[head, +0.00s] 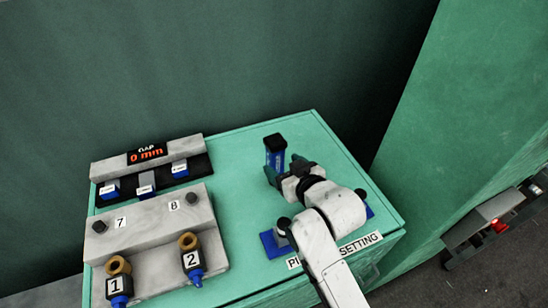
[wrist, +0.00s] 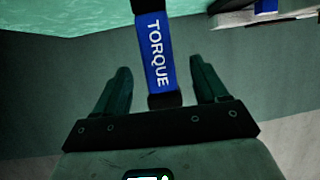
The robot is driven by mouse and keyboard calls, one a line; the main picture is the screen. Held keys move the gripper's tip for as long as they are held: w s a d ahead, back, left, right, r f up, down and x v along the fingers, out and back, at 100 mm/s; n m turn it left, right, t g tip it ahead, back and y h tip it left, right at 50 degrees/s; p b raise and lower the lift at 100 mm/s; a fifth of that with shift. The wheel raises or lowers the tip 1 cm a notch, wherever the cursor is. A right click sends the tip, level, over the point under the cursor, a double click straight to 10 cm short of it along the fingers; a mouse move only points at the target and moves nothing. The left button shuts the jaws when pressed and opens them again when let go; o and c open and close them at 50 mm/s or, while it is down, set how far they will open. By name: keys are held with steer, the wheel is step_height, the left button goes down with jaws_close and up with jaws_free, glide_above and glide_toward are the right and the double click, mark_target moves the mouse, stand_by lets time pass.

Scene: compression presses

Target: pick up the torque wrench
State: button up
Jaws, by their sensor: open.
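The torque wrench (head: 275,153) shows in the head view as a blue and black handle standing up at the back of the green cabinet top. Its blue band marked TORQUE fills the middle of the wrist view (wrist: 157,50), with black parts above and below the band. My gripper (head: 284,170) is just in front of the handle in the head view. In the wrist view my gripper (wrist: 160,72) is open, with the handle showing between its two dark fingers. I cannot tell whether either finger touches it. The wrench's lower part is hidden.
A grey press block (head: 150,226) with brass fittings marked 1 and 2 stands at left. Behind it is a display (head: 147,154) reading 0 mm over blue-labelled pieces. A blue piece (head: 272,244) lies beside my arm. Green walls rise behind and at right.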

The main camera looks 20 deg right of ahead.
mark_target(279, 157)
steer(key=shift+p+x, duration=0.45)
steer(key=shift+x, duration=2.6)
steer(key=shift+d, duration=0.15)
steer(key=shift+c, duration=0.3)
steer(key=c, duration=1.2)
steer(key=shift+r, duration=0.2)
jaws_close()
steer(key=shift+r, duration=0.65)
steer(key=s+a+r+b, duration=0.1)
steer(key=s+a+r, duration=0.1)
steer(key=s+r, duration=0.9)
steer(key=s, duration=0.3)
steer(key=shift+a+r, duration=0.25)
steer(key=shift+r, duration=0.05)
